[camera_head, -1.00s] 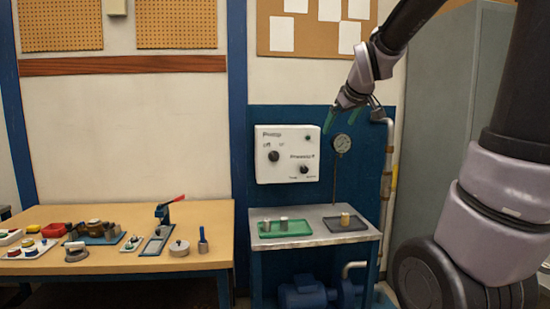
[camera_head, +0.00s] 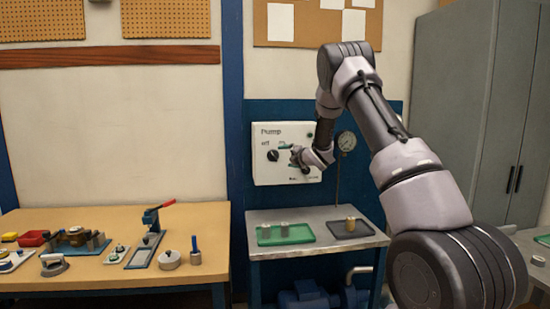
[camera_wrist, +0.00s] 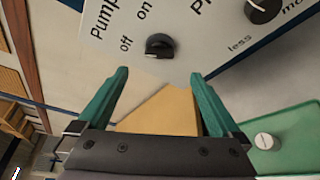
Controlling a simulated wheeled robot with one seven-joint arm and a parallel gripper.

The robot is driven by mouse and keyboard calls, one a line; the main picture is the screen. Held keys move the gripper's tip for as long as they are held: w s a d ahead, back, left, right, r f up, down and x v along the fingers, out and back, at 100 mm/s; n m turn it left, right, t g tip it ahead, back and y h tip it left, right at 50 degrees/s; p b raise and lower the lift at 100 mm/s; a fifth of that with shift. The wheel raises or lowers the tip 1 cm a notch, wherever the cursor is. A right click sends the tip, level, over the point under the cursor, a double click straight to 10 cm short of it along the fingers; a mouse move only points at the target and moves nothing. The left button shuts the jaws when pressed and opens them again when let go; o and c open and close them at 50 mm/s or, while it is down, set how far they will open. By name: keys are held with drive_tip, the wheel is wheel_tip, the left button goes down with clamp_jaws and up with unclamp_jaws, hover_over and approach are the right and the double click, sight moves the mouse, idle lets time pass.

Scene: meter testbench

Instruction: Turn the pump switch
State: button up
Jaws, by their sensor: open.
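The pump switch is a round black knob (camera_head: 273,155) on the white control box (camera_head: 262,174), under the word "Pump". In the wrist view the knob (camera_wrist: 159,46) sits beside the "off" and "on" labels, and I cannot tell surely which one it points at. My gripper (camera_head: 288,155) is in front of the box, just right of the knob in the head view. In the wrist view its two green fingers (camera_wrist: 159,75) are spread apart and empty, with the knob beyond the gap between their tips. They are not touching it.
A second black knob (camera_wrist: 263,10) is on the same box, mostly behind my gripper in the head view. A gauge (camera_head: 346,141) is right of the box. A metal table (camera_head: 330,225) below holds a green tray (camera_head: 268,239) and a dark tray (camera_head: 363,231).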

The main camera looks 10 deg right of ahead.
sight(274, 157)
drive_tip(key=x, duration=1)
drive_tip(key=shift+w, duration=0.3)
drive_tip(key=c, duration=1.3)
